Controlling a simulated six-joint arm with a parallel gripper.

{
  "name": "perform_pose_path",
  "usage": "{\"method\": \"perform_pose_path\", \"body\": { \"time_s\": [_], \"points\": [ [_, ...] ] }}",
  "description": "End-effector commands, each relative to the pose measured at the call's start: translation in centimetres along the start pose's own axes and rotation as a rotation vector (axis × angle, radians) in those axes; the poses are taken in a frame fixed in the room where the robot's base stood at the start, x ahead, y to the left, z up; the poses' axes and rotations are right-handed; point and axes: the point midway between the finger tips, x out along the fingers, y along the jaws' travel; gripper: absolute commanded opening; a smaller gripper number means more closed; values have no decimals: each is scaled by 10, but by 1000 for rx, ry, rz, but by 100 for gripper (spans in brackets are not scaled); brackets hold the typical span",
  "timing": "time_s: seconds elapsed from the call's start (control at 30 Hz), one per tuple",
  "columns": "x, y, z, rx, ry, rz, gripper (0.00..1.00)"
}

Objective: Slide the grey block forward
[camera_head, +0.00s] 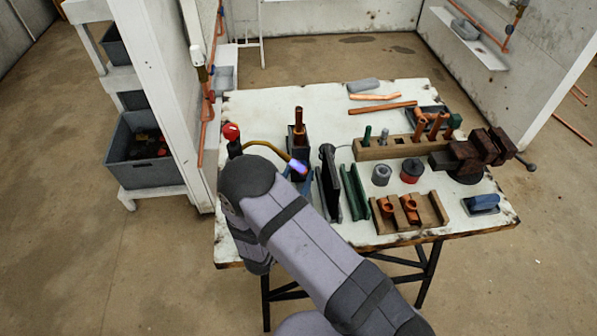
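My arm crosses the front left of the workbench (255,100), and my gripper does not show; it may be hidden behind the arm. A flat, rounded grey block (363,85) lies near the back edge of the bench. A dark grey block (298,138) stands left of the middle with an upright copper piece in it. I cannot tell for certain which of these is the task's grey block.
Copper pipes (382,107) lie behind a wooden rack (402,149). A vise (478,155) stands at the right. A black upright plate (330,183), a green channel (354,192) and a wooden fitting holder (432,212) crowd the front. A blue-grey piece (482,203) lies front right.

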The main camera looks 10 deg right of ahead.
Motion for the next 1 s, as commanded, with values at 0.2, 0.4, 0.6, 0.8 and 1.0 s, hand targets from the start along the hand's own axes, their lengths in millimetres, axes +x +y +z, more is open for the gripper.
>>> {"method": "perform_pose_path", "body": {
  "time_s": [0.2,0.4,0.6,0.8,1.0],
  "points": [
    [9,0,0,0,1,0,42],
    [10,0,-1,0,1,1,42],
    [9,0,0,0,1,0,1],
    [7,-1,-1,0,1,1,0],
    [-15,-10,-2,-2,7,4,0]
  ]
}}
